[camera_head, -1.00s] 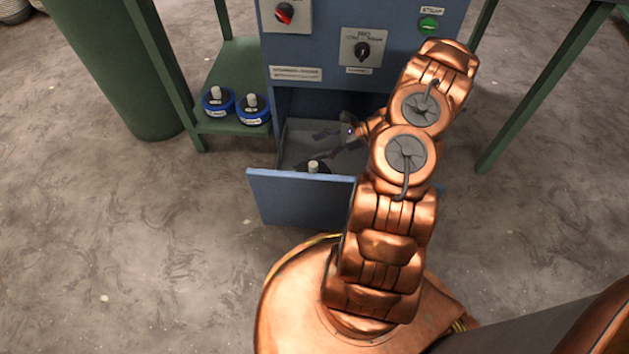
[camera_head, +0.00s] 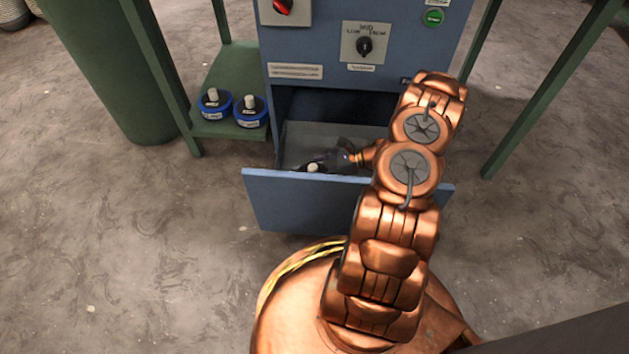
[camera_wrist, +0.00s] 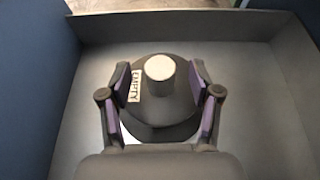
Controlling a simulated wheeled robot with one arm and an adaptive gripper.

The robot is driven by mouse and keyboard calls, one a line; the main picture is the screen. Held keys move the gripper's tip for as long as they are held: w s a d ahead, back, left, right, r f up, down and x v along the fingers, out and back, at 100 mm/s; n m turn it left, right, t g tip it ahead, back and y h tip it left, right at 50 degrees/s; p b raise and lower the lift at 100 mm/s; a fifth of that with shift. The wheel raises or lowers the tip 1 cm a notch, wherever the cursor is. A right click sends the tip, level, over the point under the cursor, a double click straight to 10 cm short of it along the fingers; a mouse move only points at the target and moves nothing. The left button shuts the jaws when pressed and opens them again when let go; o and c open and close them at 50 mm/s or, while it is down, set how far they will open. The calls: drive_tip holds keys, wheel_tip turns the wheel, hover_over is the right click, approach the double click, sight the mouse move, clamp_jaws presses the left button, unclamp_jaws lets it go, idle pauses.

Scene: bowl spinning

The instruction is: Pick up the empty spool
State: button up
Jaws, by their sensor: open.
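The empty spool (camera_wrist: 158,108) is dark with a pale round knob on top and a white label reading "EMPTY". It sits upright in the open drawer (camera_head: 290,198) of the blue cabinet; in the head view only its pale knob (camera_head: 313,168) shows clearly. My gripper (camera_wrist: 160,82) is open, with a finger on each side of the spool's knob in the wrist view. Whether the fingers touch the spool, I cannot tell. In the head view my gripper (camera_head: 318,164) is inside the drawer at the spool, and partly hides it.
Two blue-rimmed spools (camera_head: 215,103) stand on a green shelf (camera_head: 222,128) left of the cabinet. The blue cabinet (camera_head: 300,45) with dials rises behind the drawer. The drawer walls (camera_wrist: 170,24) surround my gripper. A green cylinder (camera_head: 105,80) stands at the left.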

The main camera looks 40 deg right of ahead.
drive_tip(key=shift+x, duration=0.95)
drive_tip(key=shift+r, duration=0.1)
clamp_jaws()
